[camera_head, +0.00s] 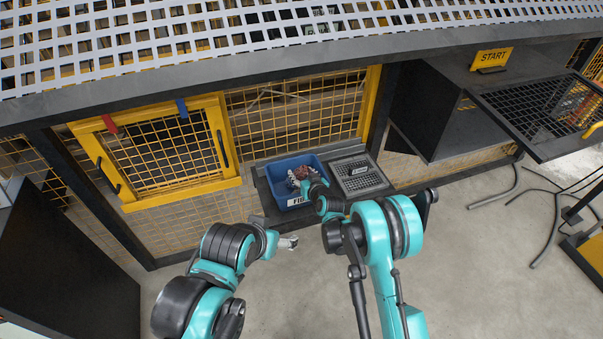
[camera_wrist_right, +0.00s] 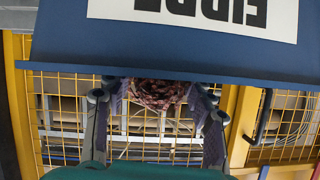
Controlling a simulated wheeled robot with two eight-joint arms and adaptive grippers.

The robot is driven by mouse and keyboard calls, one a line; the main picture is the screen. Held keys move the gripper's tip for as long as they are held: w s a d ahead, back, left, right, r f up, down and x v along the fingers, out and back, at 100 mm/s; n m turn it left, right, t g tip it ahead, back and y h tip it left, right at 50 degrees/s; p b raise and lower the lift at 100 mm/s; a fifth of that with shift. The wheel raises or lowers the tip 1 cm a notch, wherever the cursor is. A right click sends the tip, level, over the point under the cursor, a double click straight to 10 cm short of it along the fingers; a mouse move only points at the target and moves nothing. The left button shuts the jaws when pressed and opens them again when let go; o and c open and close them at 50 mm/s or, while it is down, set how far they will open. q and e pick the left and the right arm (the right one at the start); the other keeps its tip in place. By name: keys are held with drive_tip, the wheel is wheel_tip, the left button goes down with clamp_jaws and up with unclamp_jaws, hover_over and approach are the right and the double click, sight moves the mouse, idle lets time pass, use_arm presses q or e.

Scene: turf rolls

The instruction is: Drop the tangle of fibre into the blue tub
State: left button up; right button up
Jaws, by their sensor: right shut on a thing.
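The blue tub (camera_head: 268,178) stands on a dark ledge in front of the yellow mesh, with a white label on its front. Its front wall and upside-down label (camera_wrist_right: 200,12) fill the top of the right wrist view. My right gripper (camera_head: 308,183) reaches over the tub. In the right wrist view my right gripper (camera_wrist_right: 155,92) is shut on the reddish-brown tangle of fibre (camera_wrist_right: 160,94), which shows just past the tub's rim. The rim hides the fingertips. My left gripper (camera_head: 288,242) hangs in front of the ledge, away from the tub; its jaws are too small to judge.
A grey box with a perforated top (camera_head: 375,182) stands right beside the tub. A yellow-framed mesh door (camera_head: 232,150) is at the left. A yellow START sign (camera_head: 492,58) and an open mesh flap (camera_head: 540,105) are at the right. The floor in front is clear.

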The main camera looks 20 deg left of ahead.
drive_tip(key=o, duration=1.2)
drive_tip(key=shift+r, duration=0.1)
drive_tip(key=v, duration=1.2)
